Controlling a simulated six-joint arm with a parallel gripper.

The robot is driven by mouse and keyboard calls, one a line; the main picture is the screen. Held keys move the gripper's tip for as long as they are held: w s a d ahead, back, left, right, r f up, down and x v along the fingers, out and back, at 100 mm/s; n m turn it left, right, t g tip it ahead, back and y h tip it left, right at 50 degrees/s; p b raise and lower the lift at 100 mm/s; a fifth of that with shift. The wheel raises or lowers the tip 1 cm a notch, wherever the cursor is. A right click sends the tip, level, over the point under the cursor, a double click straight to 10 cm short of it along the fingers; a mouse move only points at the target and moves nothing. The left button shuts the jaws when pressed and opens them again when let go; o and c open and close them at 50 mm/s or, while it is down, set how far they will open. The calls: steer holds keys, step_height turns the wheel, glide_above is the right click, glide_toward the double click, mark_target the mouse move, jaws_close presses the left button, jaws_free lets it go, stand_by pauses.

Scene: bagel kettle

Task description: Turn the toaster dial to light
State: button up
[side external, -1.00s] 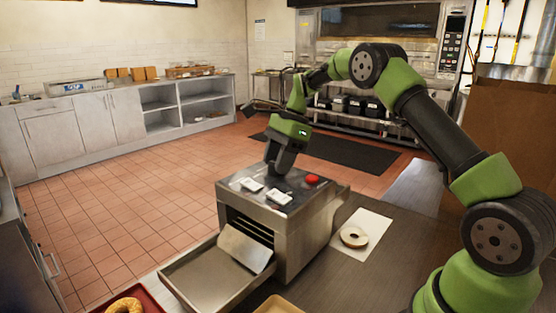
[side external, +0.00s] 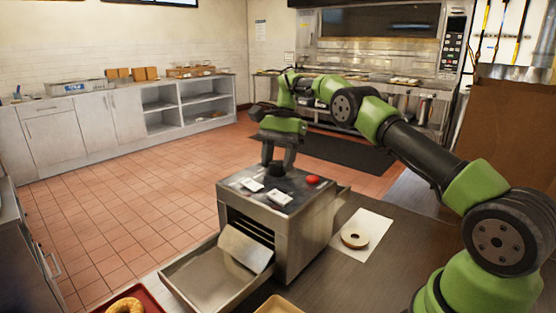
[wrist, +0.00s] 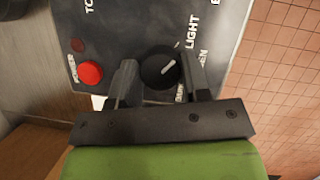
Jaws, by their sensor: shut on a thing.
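The toaster (side external: 305,240) is a steel box on the counter, with controls on its top. Its black dial (wrist: 153,76) has a white pointer line, which in the wrist view slants up and right, toward the printed word LIGHT. My gripper (wrist: 160,78) reaches down from above, with one finger on each side of the dial, shut on it. In the side view my gripper (side external: 279,163) stands nearly upright over the toaster's rear top and mostly hides the dial. Part of the lettering below the dial is hidden by a finger.
A red power button (wrist: 90,72) sits left of the dial in the wrist view. Two white switches, one of them here (side external: 251,184), lie nearer the toaster's front. A bagel half (side external: 354,239) rests on white paper (side external: 376,232) to the right. A metal tray (side external: 205,280) extends in front.

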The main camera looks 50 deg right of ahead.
stand_by(0.4)
steer(key=o, duration=0.9)
steer(key=shift+r, duration=0.1)
steer(key=shift+a+r, duration=0.1)
steer(key=shift+r, duration=0.25)
steer(key=s+a+r+n+t+h, duration=0.1)
steer(key=s+a+r+n+t, duration=0.15)
steer(key=s+a+r, duration=0.35)
steer(key=s+a+r+n+t+h, duration=0.1)
steer(key=s+a+r+n, duration=0.2)
steer(key=r, duration=0.6)
steer(key=s+a+f+n+t, duration=0.1)
steer(key=s, duration=0.4)
steer(key=s+a+f+n+t, duration=0.1)
steer(key=s+n+t, duration=0.1)
steer(key=s, duration=0.4)
steer(key=s+a+f+n+t, duration=0.1)
steer(key=s+n+t, duration=0.1)
steer(key=s, duration=0.4)
steer(key=shift+a+n, duration=0.25)
steer(key=shift+a, duration=0.15)
